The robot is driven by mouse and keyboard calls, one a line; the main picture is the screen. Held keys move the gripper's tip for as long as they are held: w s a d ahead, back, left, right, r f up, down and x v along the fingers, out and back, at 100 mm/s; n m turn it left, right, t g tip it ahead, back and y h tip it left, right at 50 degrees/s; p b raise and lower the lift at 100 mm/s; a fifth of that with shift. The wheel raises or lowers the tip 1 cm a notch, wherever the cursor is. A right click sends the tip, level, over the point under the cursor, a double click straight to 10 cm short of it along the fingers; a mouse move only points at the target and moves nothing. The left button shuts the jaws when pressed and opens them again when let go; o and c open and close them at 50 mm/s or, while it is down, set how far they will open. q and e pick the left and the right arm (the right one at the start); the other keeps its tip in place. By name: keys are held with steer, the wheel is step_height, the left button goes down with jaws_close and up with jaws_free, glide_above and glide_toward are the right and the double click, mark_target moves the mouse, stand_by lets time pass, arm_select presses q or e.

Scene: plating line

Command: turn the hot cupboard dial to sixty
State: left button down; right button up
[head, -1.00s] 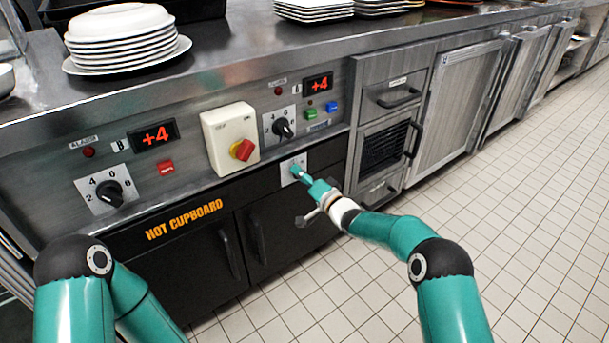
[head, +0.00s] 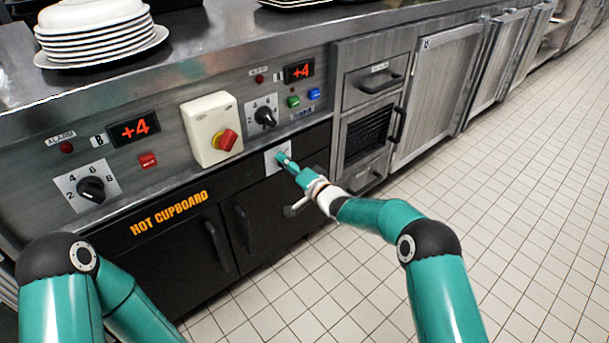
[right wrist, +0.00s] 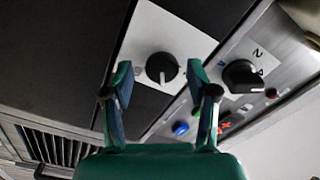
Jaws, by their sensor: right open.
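The hot cupboard dial is a black round knob on a white plate (head: 270,164), set in the black cupboard front right of the orange HOT CUPBOARD lettering (head: 169,213). In the head view my right gripper (head: 283,160) covers the knob. In the right wrist view the knob (right wrist: 154,66) shows with a pale pointer line, beyond and between the fingertips of my open right gripper (right wrist: 161,78). The fingers look apart from the knob. No scale numbers are readable on its plate. My left arm shows at lower left, but its gripper is out of view.
A second black dial (head: 265,117) and a red-and-yellow switch on a cream box (head: 208,129) sit above. Another dial (head: 91,189) is at left. Stacked plates (head: 97,40) stand on the counter. The tiled floor (head: 480,210) at right is clear.

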steer(key=v, duration=1.1)
steer(key=shift+d, duration=0.2)
steer(key=shift+s, duration=0.1)
